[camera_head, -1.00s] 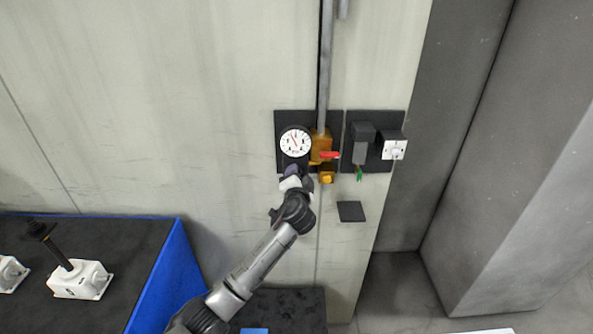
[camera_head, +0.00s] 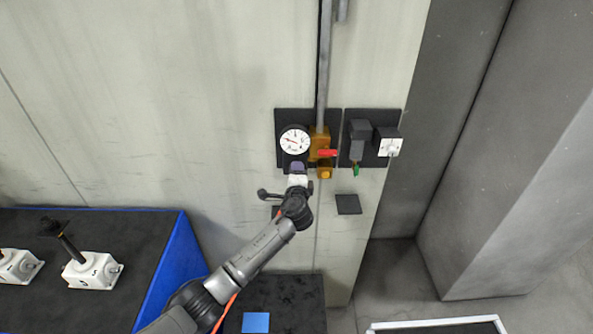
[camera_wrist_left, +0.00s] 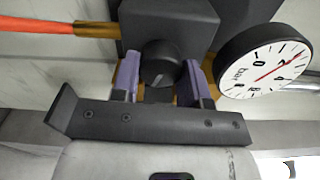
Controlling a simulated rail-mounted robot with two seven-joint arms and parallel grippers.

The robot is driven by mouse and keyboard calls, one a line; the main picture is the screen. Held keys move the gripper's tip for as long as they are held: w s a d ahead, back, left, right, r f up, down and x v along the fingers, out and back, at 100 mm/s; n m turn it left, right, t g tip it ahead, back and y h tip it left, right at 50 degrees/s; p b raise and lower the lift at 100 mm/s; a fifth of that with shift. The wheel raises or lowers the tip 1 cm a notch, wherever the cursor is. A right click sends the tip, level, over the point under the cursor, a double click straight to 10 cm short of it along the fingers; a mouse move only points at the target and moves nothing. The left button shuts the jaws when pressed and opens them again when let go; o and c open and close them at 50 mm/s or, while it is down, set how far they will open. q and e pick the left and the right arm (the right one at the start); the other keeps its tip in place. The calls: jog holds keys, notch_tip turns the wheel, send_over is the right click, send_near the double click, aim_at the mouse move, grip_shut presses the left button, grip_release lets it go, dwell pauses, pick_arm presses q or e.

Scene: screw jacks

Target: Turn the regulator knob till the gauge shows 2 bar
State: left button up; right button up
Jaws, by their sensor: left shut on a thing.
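The round white gauge (camera_head: 295,140) with a black rim and red needle is on the dark wall panel. Its needle slants, with one end toward the left and slightly up; I cannot read the value surely. The gauge also shows tilted at the right of the left wrist view (camera_wrist_left: 264,62). My left gripper (camera_head: 298,168) is just below the gauge. In the left wrist view, its purple-padded fingers (camera_wrist_left: 162,75) are shut on the round black regulator knob (camera_wrist_left: 160,63), one finger on each side. In the head view the gripper hides the knob. My right gripper is not in view.
A red-handled valve (camera_head: 327,153) on a yellow pipe fitting is right of the gauge. A dark filter unit (camera_head: 359,138) and a white switch box (camera_head: 389,146) are farther right. A blue-edged table (camera_head: 160,270) with white screw jacks (camera_head: 93,271) stands at lower left.

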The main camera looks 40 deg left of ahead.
pick_arm(q)
jog(key=shift+m, duration=0.3)
jog(key=o, duration=0.9)
jog(key=shift+o, duration=0.2)
jog(key=b+v, duration=0.1)
jog(key=v, duration=1.3)
jog(key=shift+w, duration=0.1)
